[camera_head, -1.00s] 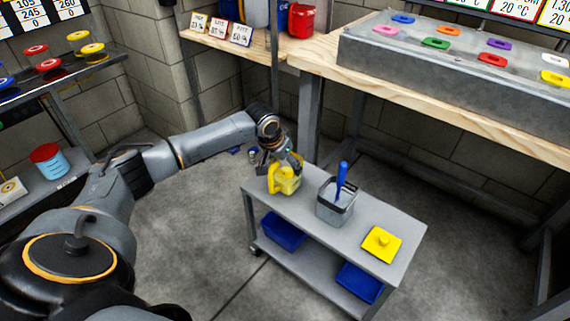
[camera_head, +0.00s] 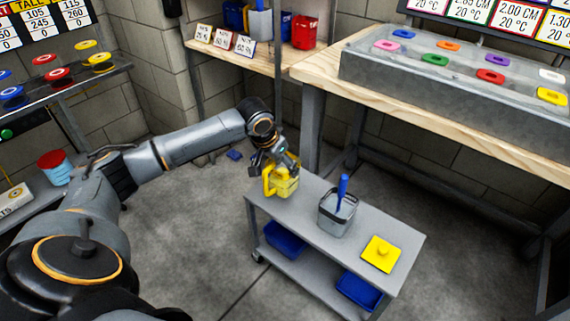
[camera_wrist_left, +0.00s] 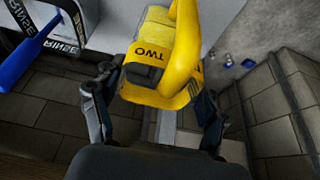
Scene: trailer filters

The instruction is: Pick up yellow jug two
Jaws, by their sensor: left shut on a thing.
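The yellow jug (camera_head: 283,184) is at the far left corner of the grey cart (camera_head: 352,238). In the left wrist view the jug (camera_wrist_left: 163,42) shows the word TWO and its curved yellow handle. My left gripper (camera_head: 275,168) comes down over it from behind and is shut on it. In the left wrist view the fingers of the gripper (camera_wrist_left: 155,88) lie on either side of the jug. I cannot tell whether its base touches the cart top. My right gripper is not in view.
A grey container (camera_head: 337,213) with a blue handled tool (camera_head: 342,190) stands right of the jug. Blue bins (camera_head: 284,239) sit on the lower shelf. A wooden bench (camera_head: 440,117) stands behind, and shelving is at left.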

